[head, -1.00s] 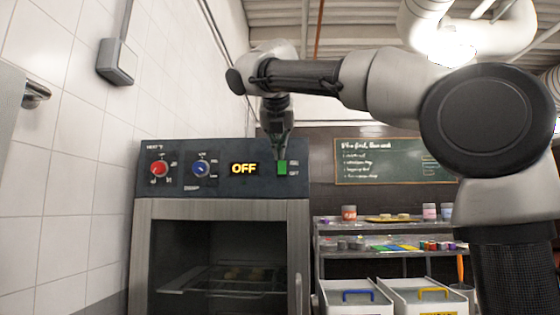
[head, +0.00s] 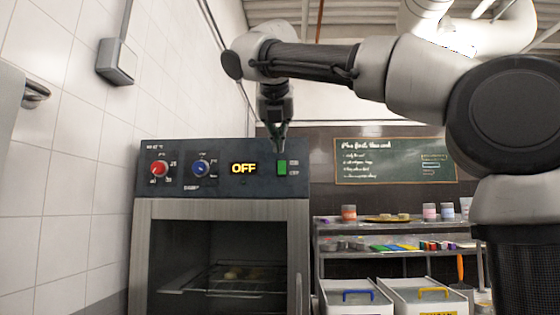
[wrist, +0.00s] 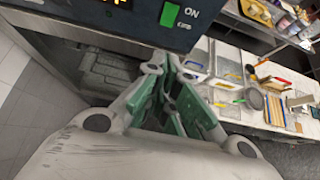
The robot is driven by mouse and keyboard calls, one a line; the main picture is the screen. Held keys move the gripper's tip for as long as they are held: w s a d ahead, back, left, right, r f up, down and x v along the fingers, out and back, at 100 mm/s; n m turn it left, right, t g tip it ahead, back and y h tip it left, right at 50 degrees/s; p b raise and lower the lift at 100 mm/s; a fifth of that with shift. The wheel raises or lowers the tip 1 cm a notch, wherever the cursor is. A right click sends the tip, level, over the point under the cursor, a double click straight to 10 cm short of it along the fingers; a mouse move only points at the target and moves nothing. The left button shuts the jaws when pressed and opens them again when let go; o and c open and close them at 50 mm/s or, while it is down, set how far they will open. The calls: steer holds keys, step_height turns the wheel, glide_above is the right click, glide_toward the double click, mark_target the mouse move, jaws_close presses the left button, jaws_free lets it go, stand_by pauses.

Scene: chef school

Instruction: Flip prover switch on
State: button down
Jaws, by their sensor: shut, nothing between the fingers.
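The prover (head: 215,208) is a dark-panelled steel cabinet on the left side of the head view. Its display (head: 244,168) reads OFF in yellow. The green switch (head: 282,168) sits at the right of the panel, beside small ON and OFF labels. In the wrist view the switch (wrist: 169,14) is near the top edge, with ON to its right. My gripper (head: 279,148) is shut and empty, its tips at or just above the switch's top in the head view. In the wrist view my gripper (wrist: 190,115) shows green finger pads below the switch. I cannot tell whether it touches.
A red knob (head: 159,168) and a blue knob (head: 201,168) are on the same panel. A tiled wall (head: 60,170) stands at the left. Shelves (head: 395,233) with jars and white bins (head: 355,298) stand right of the prover.

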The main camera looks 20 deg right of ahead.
glide_toward(281, 170)
steer(key=w+f, duration=0.1)
steer(key=f, duration=0.1)
steer(key=w+f, duration=0.1)
steer(key=f, duration=0.1)
steer(key=w+d+f, duration=0.1)
steer(key=f, duration=0.1)
steer(key=shift+w+d+f, duration=0.1)
steer(key=shift+w+f, duration=0.05)
steer(key=shift+w, duration=0.05)
steer(key=shift+w+d, duration=0.1)
steer(key=shift+w, duration=0.3)
steer(key=shift+w+d+f, duration=0.15)
steer(key=shift+w+f, duration=0.05)
steer(key=shift+w, duration=0.05)
steer(key=shift+r, duration=0.1)
